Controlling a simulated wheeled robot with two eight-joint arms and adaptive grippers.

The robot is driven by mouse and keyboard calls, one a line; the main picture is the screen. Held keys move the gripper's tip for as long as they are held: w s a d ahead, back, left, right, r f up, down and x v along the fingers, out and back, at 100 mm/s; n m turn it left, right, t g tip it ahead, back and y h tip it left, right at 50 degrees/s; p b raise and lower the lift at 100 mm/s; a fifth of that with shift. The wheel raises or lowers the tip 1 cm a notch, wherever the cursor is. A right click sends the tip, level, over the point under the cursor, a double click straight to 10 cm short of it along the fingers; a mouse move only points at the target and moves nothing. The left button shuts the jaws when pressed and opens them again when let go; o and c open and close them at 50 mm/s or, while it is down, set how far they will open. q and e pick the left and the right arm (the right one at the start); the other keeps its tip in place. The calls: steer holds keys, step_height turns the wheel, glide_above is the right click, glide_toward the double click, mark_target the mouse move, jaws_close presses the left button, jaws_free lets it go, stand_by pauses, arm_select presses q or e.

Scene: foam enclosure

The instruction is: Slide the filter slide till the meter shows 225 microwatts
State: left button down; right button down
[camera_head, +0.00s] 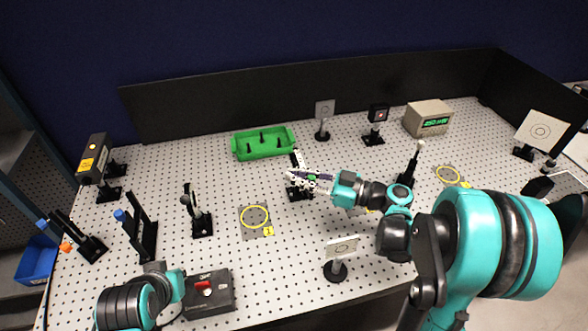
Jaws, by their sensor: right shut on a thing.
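The filter slide (297,160) is a dark, narrow strip with pale marks in a black post mount (299,192) near the middle of the board. My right gripper (312,177) reaches in from the right and is shut on the slide; its fingers hide part of the slide and mount. The meter (428,118) is a beige box at the back right with a lit green display, its digits too small to read surely. My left gripper (165,276) is at the lower left, beside a dark box with a red switch (207,291); its fingers are not clear.
A green tray (264,153) with black posts lies behind the mount. A yellow-labelled laser-like box (93,158) stands at the left. Several optics on posts surround the slide, including a white card (341,248) in front. Yellow-ringed plates (255,217) lie on the perforated board.

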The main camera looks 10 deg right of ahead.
steer(key=shift+s, duration=0.55)
steer(key=c, duration=1.5)
jaws_free()
steer(key=shift+w, duration=0.1)
steer(key=v, duration=1.2)
